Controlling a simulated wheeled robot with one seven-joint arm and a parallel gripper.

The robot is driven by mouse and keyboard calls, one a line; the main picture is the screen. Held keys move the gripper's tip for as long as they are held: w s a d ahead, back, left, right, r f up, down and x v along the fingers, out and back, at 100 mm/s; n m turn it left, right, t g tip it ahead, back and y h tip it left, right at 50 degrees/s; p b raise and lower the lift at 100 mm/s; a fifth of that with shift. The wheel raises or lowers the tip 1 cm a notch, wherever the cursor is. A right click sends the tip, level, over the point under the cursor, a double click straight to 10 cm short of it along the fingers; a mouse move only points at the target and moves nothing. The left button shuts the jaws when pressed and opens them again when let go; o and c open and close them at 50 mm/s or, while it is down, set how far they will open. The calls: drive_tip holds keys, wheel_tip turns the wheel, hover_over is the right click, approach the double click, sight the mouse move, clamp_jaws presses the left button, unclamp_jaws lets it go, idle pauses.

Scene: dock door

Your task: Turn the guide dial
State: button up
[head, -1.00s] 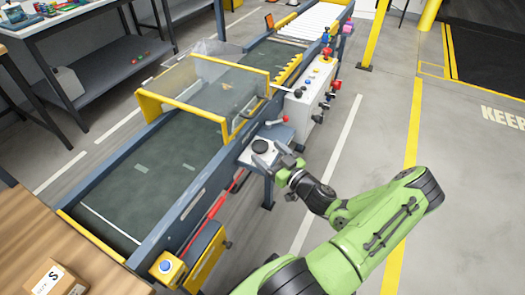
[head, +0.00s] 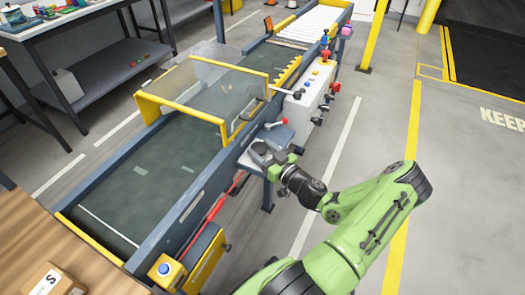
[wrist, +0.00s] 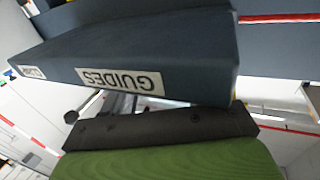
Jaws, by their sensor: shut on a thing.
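The guide dial is at the side of the conveyor, on a small bracket (head: 248,162); my gripper largely hides it in the head view. My gripper (head: 266,153) is at the dial and shut on it. In the wrist view a dark grey housing with an upside-down "GUIDES" label (wrist: 120,80) fills the upper part. My gripper's dark and green body (wrist: 165,135) lies close below that housing. The dial itself cannot be made out in the wrist view.
A red-knobbed lever (head: 283,122) is just beyond the dial. A white control box (head: 305,105) with several knobs stands further along. The conveyor (head: 155,175) has a clear guard with a yellow frame (head: 182,112). The floor to the right is open.

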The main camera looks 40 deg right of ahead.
drive_tip(key=shift+n+y, duration=0.3)
drive_tip(key=shift+y, duration=0.2)
drive_tip(key=n+y+b, duration=0.1)
drive_tip(key=y, duration=0.1)
drive_tip(key=n+y+b, duration=0.1)
drive_tip(key=y, duration=0.1)
drive_tip(key=shift+d+f+n, duration=0.15)
drive_tip(key=shift+d+n, duration=0.15)
drive_tip(key=shift+n, duration=0.1)
drive_tip(key=n+g+y, duration=0.1)
drive_tip(key=y, duration=0.1)
drive_tip(key=n+g+y, duration=0.1)
drive_tip(key=y, duration=0.1)
drive_tip(key=shift+w+d+n, duration=0.1)
drive_tip(key=shift+d+n, duration=0.05)
drive_tip(key=shift+n, duration=0.15)
drive_tip(key=n+g+y, duration=0.3)
drive_tip(key=n+y, duration=0.1)
drive_tip(key=y, duration=0.1)
drive_tip(key=shift+w+d+g, duration=0.2)
drive_tip(key=shift+g, duration=0.2)
drive_tip(key=shift+w+d+n+g+y, duration=0.1)
drive_tip(key=shift+w+n+g+y, duration=0.05)
drive_tip(key=shift+n+g+y, duration=1.9)
drive_tip(key=shift+g+h, duration=0.25)
drive_tip(key=shift+g, duration=0.4)
drive_tip(key=o, duration=1)
drive_tip(key=shift+o, duration=0.2)
